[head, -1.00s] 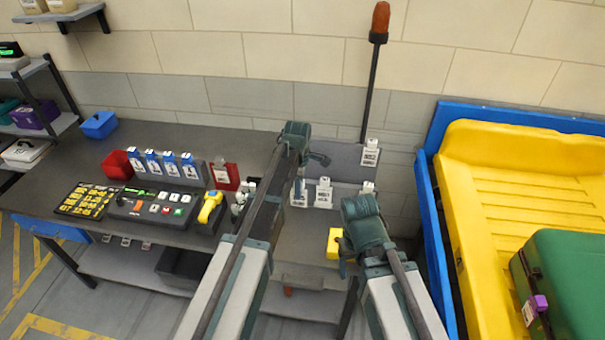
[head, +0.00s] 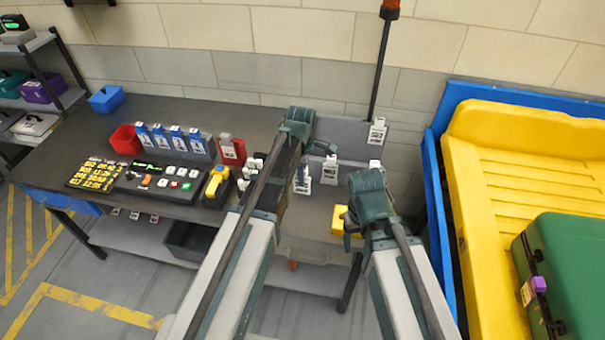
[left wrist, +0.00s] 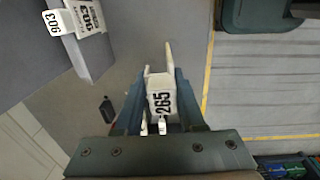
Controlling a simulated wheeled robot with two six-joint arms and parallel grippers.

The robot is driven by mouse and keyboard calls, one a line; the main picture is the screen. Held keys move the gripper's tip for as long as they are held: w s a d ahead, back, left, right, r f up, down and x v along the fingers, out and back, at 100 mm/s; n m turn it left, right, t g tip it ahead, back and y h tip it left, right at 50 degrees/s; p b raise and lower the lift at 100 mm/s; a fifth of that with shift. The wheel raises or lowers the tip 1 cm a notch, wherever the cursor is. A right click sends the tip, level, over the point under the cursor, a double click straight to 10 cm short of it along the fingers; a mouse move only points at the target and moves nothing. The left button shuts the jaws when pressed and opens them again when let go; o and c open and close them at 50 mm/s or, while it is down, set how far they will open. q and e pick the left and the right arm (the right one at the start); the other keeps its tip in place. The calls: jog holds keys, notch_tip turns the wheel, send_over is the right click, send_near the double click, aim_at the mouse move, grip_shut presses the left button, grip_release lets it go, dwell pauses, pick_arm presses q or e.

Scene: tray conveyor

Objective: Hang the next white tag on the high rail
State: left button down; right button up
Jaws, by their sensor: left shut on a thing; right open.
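My left gripper (left wrist: 160,110) is shut on a white tag (left wrist: 161,95) marked 265, seen in the left wrist view between its fingers. In the head view my left gripper (head: 318,146) is in front of the upper grey rail panel (head: 345,130); I cannot make out the held tag there. A white tag (head: 378,132) hangs at the right end of this upper panel. Below, white tags (head: 330,170) are at a lower level. A tag marked 903 (left wrist: 88,17) hangs on a grey panel in the left wrist view. My right gripper (head: 350,228) is open and empty.
A yellow block (head: 340,220) lies beside my right gripper. A dark pole (head: 382,70) rises behind the panel. A yellow bin (head: 480,190) stands at right.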

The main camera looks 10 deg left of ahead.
pick_arm(q)
jog(key=shift+r+p, duration=2.5)
jog(key=shift+r, duration=0.2)
pick_arm(e)
notch_tip(320, 180, up, 5)
jog(key=shift+r, duration=0.15)
